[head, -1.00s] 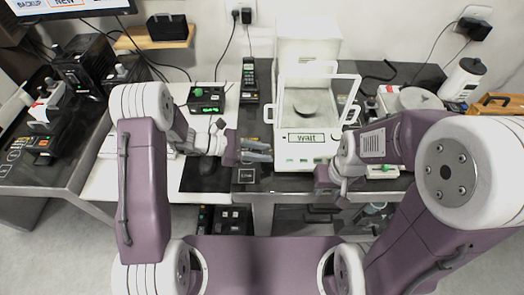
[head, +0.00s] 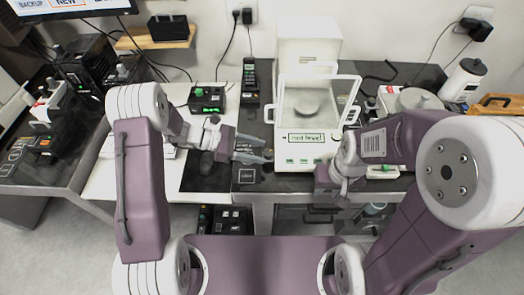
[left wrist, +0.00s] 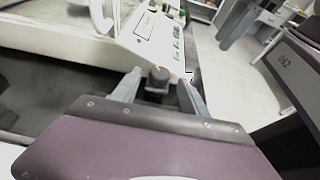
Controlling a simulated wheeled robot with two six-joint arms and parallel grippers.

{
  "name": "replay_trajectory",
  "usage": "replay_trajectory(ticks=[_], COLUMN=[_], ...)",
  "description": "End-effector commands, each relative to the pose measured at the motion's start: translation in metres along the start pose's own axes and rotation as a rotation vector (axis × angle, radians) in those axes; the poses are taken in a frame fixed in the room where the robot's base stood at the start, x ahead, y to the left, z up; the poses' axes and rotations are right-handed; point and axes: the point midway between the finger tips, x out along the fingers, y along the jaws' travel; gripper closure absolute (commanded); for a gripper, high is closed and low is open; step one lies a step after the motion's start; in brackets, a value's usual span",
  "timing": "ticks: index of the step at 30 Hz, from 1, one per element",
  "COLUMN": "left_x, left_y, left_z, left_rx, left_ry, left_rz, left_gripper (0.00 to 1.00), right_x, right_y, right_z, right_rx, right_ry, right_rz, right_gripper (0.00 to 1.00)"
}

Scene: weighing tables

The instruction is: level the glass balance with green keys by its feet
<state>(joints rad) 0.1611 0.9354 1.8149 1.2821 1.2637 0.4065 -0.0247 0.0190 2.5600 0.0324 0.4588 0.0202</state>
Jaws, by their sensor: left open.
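The glass balance (head: 293,164) with green keys stands on the dark table in the head view, and its display (head: 306,138) appears to read "not level". A round pan (head: 309,105) sits inside its glass chamber. My left gripper (head: 262,151) is at the balance's front left corner. In the left wrist view its open fingers (left wrist: 160,90) stand either side of a dark foot knob (left wrist: 158,76) under the balance's corner; I cannot tell whether they touch it. My right gripper (head: 328,186) is near the front right of the balance, its fingers hidden.
A second balance (head: 413,100) with a round pan stands to the right. A black handset (head: 250,80) and a small black box with a green top (head: 207,98) lie to the left. A dark square label plate (head: 247,175) lies near the front table edge.

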Motion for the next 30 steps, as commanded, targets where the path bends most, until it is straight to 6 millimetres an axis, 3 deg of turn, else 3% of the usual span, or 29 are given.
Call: replay_trajectory(ticks=[6,10,27,29,30], left_x=[-0.05,-0.066,-0.07,-0.067,-0.067], left_y=[0.001,0.001,0.0,0.0,0.002], left_z=[0.0,0.0,0.002,0.012,0.028], left_rx=[0.0,0.001,0.001,0.022,0.058], left_ry=[0.0,0.0,-0.001,0.003,0.012], left_rz=[0.006,0.003,-0.002,-0.014,-0.019], left_gripper=[0.48,0.48,0.48,0.48,0.48], right_x=[-0.001,-0.001,-0.002,-0.005,-0.009], right_y=[0.0,0.0,0.0,0.0,0.0], right_z=[0.0,0.0,0.0,-0.001,-0.001], right_rx=[0.0,0.0,0.0,0.0,0.0], right_ry=[0.0,0.0,0.0,0.0,0.0], right_rz=[0.0,0.0,0.0,0.0,0.0], right_gripper=[0.64,0.64,0.64,0.64,0.64])
